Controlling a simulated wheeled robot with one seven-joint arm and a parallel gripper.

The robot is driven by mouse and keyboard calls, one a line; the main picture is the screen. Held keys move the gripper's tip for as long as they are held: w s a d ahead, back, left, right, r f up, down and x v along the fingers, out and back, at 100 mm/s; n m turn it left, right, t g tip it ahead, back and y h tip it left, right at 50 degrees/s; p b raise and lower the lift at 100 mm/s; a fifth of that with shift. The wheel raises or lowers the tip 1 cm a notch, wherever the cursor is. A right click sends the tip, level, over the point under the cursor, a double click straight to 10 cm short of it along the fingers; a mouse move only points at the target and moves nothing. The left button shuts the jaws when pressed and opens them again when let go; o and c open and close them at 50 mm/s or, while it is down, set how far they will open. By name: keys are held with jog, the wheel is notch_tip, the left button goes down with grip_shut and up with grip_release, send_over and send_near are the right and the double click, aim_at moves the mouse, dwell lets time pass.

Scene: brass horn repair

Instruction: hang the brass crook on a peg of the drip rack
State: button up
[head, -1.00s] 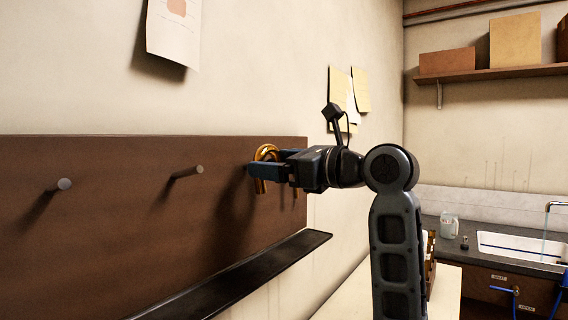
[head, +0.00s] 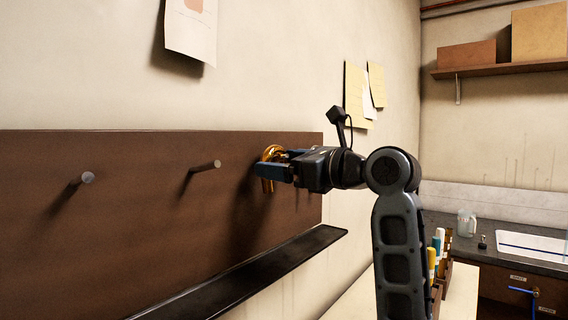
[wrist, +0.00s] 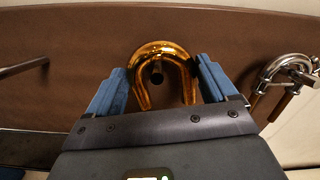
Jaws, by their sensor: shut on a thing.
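The brass crook (wrist: 163,52) is a shiny golden U-bend, arch upward, with its legs hanging down. My gripper (wrist: 160,85) is shut on it, with one blue finger on each side. In the head view the crook (head: 270,154) is at the brown drip rack (head: 130,235), near its right end, and my gripper (head: 272,172) partly covers it. In the wrist view a dark peg end (wrist: 157,77) shows inside the arch, under the bend. I cannot tell whether the crook touches or rests on that peg.
Two bare pegs (head: 87,178) and (head: 205,166) stick out to the left. A black ledge (head: 265,268) runs below the board. A silver and brass tube piece (wrist: 285,75) is close on the right in the wrist view. A sink (head: 535,245) is far right.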

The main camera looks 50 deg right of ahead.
jog(key=shift+f, duration=0.1)
jog(key=o, duration=0.9)
jog(key=s, duration=0.4)
jog(key=s+b, duration=0.1)
jog(key=s, duration=0.2)
jog(key=shift+s+d, duration=0.2)
jog(key=shift+s, duration=0.2)
jog(key=shift+s, duration=0.1)
